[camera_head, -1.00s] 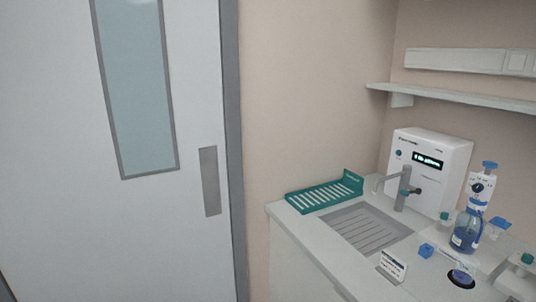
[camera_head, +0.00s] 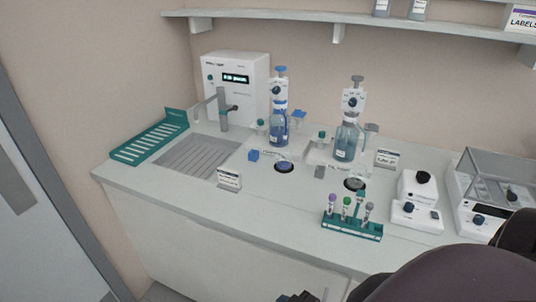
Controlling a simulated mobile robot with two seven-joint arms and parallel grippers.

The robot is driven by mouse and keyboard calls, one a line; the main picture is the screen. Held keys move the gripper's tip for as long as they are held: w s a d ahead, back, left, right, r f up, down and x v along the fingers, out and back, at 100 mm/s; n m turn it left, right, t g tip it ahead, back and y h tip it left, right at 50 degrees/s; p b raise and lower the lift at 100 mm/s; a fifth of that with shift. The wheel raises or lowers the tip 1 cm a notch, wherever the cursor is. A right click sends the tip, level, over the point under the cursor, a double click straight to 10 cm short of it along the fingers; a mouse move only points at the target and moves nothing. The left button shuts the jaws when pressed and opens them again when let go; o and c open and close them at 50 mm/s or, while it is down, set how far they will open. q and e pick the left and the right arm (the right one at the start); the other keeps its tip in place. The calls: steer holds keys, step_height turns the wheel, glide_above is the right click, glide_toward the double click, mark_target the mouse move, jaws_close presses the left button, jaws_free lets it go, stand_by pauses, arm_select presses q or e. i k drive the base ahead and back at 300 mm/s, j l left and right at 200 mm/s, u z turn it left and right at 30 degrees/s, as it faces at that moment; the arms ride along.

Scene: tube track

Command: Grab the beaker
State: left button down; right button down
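I cannot make out a beaker for certain. Two blue-tinted glass bottles with dispenser tops stand at the back of the counter: the left bottle (camera_head: 279,127) has a blue knob, the right bottle (camera_head: 346,143) a grey one. In front of each is a dark round spot, the left spot (camera_head: 284,167) and the right spot (camera_head: 355,184); any clear glass there is too small to tell. A dark part of my own body fills the lower right corner. A small dark piece at the bottom edge may be my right gripper, but its fingers are not clear. My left gripper is out of view.
A teal drying rack (camera_head: 150,142) and sink grate (camera_head: 203,157) are at the left, with a white dispenser unit (camera_head: 235,85) behind. A teal tube rack (camera_head: 352,229) stands near the front edge. White devices (camera_head: 418,205) and a balance (camera_head: 490,190) are at the right.

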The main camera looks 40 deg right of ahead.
mark_target(284, 158)
steer(key=z, duration=1.35)
steer(key=i+j+z, duration=0.1)
steer(key=j, duration=1.45)
steer(key=i+l+z, duration=0.05)
